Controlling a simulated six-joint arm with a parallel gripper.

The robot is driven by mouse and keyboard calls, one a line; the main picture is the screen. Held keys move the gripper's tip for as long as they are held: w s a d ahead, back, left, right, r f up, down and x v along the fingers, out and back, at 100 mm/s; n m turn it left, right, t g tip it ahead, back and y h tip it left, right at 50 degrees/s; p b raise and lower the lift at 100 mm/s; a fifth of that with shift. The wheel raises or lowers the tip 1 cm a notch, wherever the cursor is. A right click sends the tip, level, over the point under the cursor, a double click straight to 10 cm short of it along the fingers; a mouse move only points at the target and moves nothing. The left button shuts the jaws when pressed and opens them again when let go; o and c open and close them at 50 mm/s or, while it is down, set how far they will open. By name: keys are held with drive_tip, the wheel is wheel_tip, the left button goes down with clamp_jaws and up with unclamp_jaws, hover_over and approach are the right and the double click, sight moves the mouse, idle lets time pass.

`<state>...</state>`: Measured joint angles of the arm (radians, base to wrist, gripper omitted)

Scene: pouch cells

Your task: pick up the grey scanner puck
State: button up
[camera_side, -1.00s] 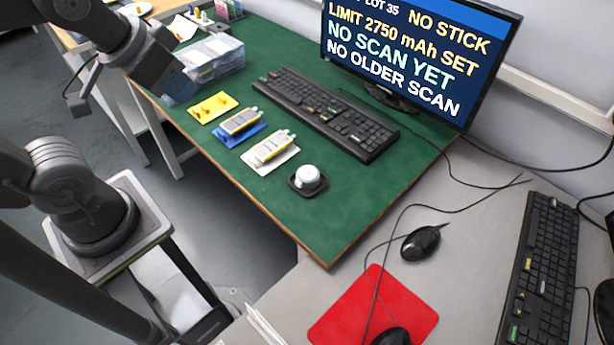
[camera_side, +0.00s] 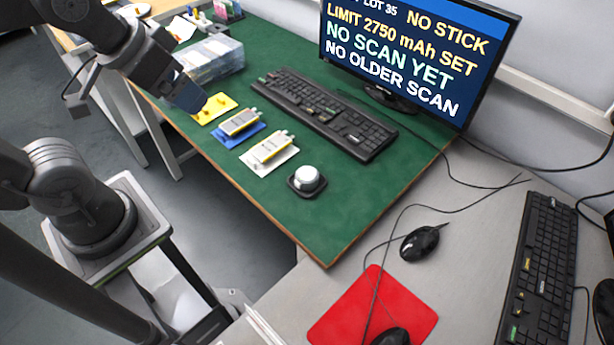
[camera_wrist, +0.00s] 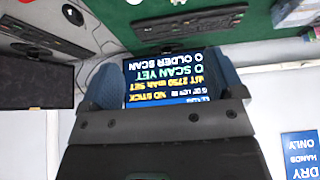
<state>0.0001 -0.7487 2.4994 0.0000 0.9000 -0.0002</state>
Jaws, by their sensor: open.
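The scanner puck (camera_side: 307,177) has a pale grey-white round top and sits in a dark square holder on the green mat, near the mat's front right part, in the side view. My gripper (camera_side: 190,97) is up at the left, above the mat's left edge near the yellow card and well apart from the puck. In the wrist view my gripper (camera_wrist: 165,80) shows two blue fingers spread apart with nothing held between them; the monitor shows behind them. A small white patch at that view's top edge may be the puck; I cannot tell.
Pouch cells lie on a blue card (camera_side: 238,134) and a white card (camera_side: 270,160), beside a yellow card (camera_side: 214,108). A clear box (camera_side: 212,60) stands behind. A keyboard (camera_side: 325,112) and monitor (camera_side: 415,50) lie beyond. The mat right of the puck is clear.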

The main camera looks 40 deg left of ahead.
drive_tip(key=w+d+f+g, duration=0.3)
drive_tip(key=w, duration=0.7)
drive_tip(key=g, duration=0.3)
hover_over(307, 173)
drive_tip(key=f, duration=2.1)
drive_tip(key=shift+d, duration=0.35)
drive_tip(key=shift+a+f, duration=0.15)
drive_tip(key=shift+f, duration=1.2)
drive_tip(key=shift+a+f, duration=0.15)
drive_tip(key=shift+f, duration=1.2)
drive_tip(key=c, duration=1.1)
